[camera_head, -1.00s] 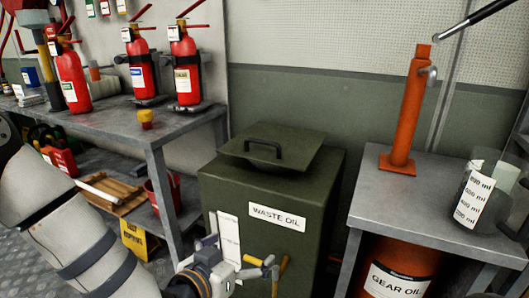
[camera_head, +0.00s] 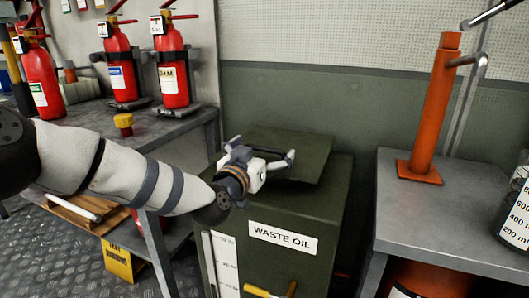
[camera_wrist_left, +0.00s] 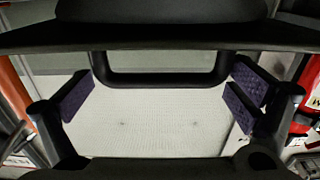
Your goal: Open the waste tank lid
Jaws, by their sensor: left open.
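The waste oil tank (camera_head: 300,215) is a dark green box with a "WASTE OIL" label on its front, in the middle of the head view. Its flat green lid (camera_head: 312,150) lies on top, looking closed. My left gripper (camera_head: 262,151) is just over the lid, fingers spread, and covers most of the lid's handle. In the left wrist view the black handle (camera_wrist_left: 160,79) lies across the middle, between the spread, purple-padded fingers of my left gripper (camera_wrist_left: 163,97), with gaps on both sides. My right gripper is not in view.
A grey bench (camera_head: 440,215) with an orange jack-like post (camera_head: 432,115) and a measuring jug (camera_head: 518,215) stands on the right. A shelf (camera_head: 165,128) with red extinguishers (camera_head: 172,70) stands on the left. A yellow-handled valve (camera_head: 262,291) is on the tank's front.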

